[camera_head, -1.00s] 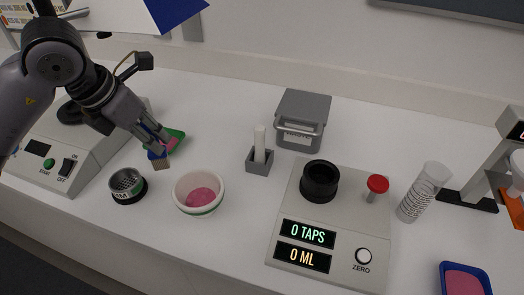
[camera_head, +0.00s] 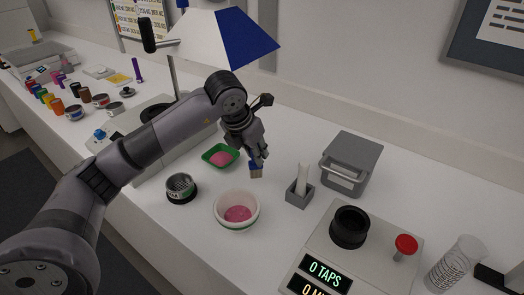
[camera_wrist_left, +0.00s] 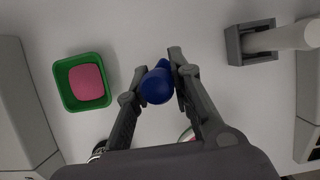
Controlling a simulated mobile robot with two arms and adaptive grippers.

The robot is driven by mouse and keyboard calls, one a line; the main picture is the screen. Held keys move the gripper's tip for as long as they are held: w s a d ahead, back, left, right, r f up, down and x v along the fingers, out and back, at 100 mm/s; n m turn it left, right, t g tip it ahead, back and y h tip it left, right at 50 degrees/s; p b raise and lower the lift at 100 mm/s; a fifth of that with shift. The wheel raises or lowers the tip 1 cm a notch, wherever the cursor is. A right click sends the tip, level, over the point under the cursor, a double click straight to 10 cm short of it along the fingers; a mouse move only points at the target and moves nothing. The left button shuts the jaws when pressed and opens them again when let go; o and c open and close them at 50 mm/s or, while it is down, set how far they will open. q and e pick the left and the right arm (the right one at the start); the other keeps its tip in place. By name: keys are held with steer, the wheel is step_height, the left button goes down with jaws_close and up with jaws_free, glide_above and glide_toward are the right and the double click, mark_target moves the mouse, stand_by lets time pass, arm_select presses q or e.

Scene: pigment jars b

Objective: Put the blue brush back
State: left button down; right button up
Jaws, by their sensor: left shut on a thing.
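In the left wrist view the rounded blue end of the brush (camera_wrist_left: 157,85) sits between the two fingers. The gripper is shut on it. It hangs between the green dish with pink powder (camera_head: 220,156), the bowl with pink contents (camera_head: 237,210) and the grey holder with a white stick (camera_head: 299,191). The hidden part of the handle lies behind the fingers. My right gripper is not in view.
A grey box with a handle (camera_head: 351,163) and a scale with displays (camera_head: 327,250) stand to the right. A sieve cup (camera_head: 181,188) is left of the bowl.

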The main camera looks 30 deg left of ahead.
arm_select(q)
steer(key=w, duration=0.1)
steer(key=w+f, duration=0.2)
steer(key=shift+d+f+p, duration=0.2)
steer(key=shift+d+p, duration=0.05)
steer(key=shift+p, duration=0.15)
steer(key=shift+s, duration=0.1)
steer(key=shift+f, duration=0.2)
steer(key=c, duration=1.5)
jaws_free()
steer(key=shift+c, duration=0.2)
steer(key=shift+o, duration=0.5)
steer(key=shift+r, duration=0.1)
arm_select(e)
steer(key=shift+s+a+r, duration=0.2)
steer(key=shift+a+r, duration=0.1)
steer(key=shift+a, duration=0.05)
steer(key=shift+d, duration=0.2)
